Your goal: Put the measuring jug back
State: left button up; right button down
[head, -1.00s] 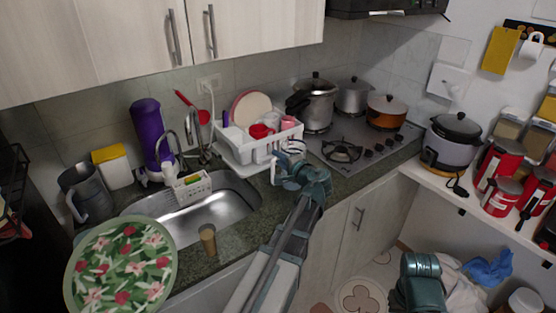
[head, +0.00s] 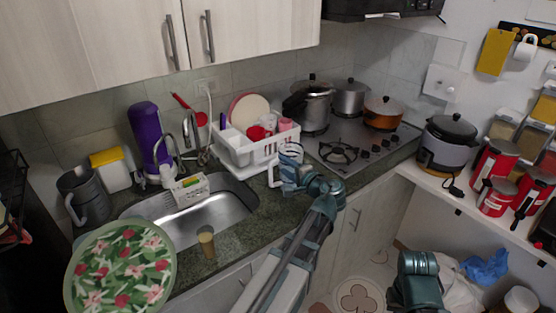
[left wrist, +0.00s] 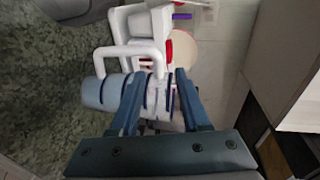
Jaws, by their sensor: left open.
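The measuring jug (head: 290,156) is white with dark blue stripes. It stands on the counter just in front of the white dish rack, its handle toward the left. In the left wrist view the jug (left wrist: 105,92) lies across the picture, its handle toward the top. My left gripper (head: 300,180) is open right at the jug, on its near right side. In the left wrist view the left gripper (left wrist: 160,75) has its fingers apart, one overlapping the jug's body. Contact cannot be told. A teal part of my right arm shows low on the right; its fingers are not seen.
The dish rack (head: 258,152) holds a plate and red cups behind the jug. The sink (head: 180,226) lies to the left, the gas stove (head: 345,158) with pots to the right. Some bare counter (head: 255,210) shows left of my gripper. A floral plate (head: 122,265) stands at front left.

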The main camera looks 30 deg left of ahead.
pick_arm(q)
jog(key=v, duration=0.5)
jog(key=shift+s+d+p, duration=0.15)
jog(key=shift+d+p, duration=0.1)
jog(key=shift+p, duration=0.15)
jog(key=s+d+f+g+h, duration=0.2)
jog(key=s+d+f+h, duration=0.2)
jog(key=d, duration=0.5)
jog(key=s+d+f+g+h, duration=0.3)
jog(key=s+d+f+h, duration=0.1)
jog(key=s+d+f, duration=0.3)
jog(key=s+d+f+n+g+h, duration=0.1)
jog(key=s+d+f+h, duration=0.3)
jog(key=d, duration=0.7)
jog(key=s+f+g, duration=0.1)
jog(key=s+f, duration=0.1)
jog(key=s, duration=0.1)
jog(key=shift+s+d+f+h, duration=0.2)
jog(key=shift+s+h, duration=0.15)
jog(key=shift+h, duration=0.05)
